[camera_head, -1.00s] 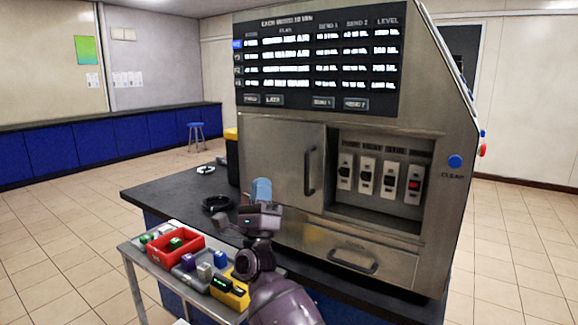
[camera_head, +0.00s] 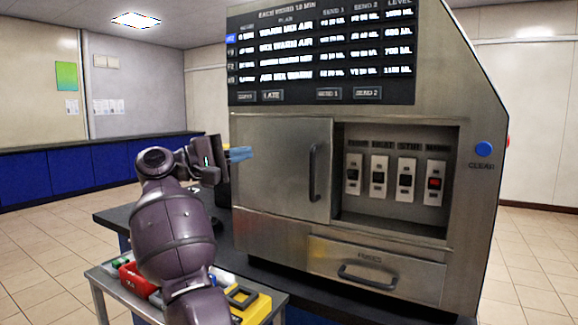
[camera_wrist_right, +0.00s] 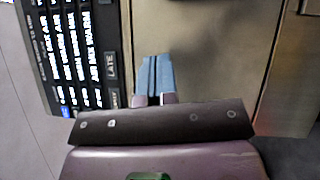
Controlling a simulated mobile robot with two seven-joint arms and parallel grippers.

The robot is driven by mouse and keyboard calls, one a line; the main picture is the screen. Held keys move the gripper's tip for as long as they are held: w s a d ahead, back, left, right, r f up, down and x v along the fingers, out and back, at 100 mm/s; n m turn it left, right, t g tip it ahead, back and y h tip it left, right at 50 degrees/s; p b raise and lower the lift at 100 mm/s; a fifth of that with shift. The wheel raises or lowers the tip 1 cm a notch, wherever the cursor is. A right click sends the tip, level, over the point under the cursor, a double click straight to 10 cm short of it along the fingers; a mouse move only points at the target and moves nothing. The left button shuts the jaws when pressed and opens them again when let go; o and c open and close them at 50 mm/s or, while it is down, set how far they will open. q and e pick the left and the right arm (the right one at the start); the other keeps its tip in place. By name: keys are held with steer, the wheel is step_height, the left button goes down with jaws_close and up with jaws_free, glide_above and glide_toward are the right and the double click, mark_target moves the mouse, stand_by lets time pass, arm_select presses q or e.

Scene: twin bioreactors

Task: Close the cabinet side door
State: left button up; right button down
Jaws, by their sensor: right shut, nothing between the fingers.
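The cabinet (camera_head: 465,90) is a large brushed-metal unit with a lit screen on its upper front. A plain metal door (camera_head: 275,160) with a dark vertical handle (camera_head: 314,172) covers the left of its front, beside an uncovered recess. I cannot tell whether this door is fully shut. My right gripper (camera_head: 241,154), with blue fingertips, is shut and empty, at the door's left edge. Whether it touches is unclear. In the right wrist view, the blue fingertips (camera_wrist_right: 153,76) stand in front of a bare metal panel (camera_wrist_right: 205,45) below the screen. My left gripper is not in view.
The recess holds several switches (camera_head: 379,176), one red. A drawer (camera_head: 375,270) with a handle is below. A blue button (camera_head: 484,149) is at the right. The cabinet stands on a dark counter (camera_head: 115,215); a cart with a red bin (camera_head: 135,279) is in front.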

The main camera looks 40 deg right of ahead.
steer(key=m+y, duration=0.1)
steer(key=m, duration=0.1)
glide_toward(298, 154)
steer(key=s+d+r, duration=0.2)
steer(key=s+d, duration=0.1)
steer(key=shift+n, duration=0.3)
steer(key=s+d, duration=0.1)
steer(key=s+d+p, duration=0.1)
steer(key=s+d, duration=0.1)
steer(key=shift+s+f+p, duration=0.25)
steer(key=shift+f+p, duration=0.05)
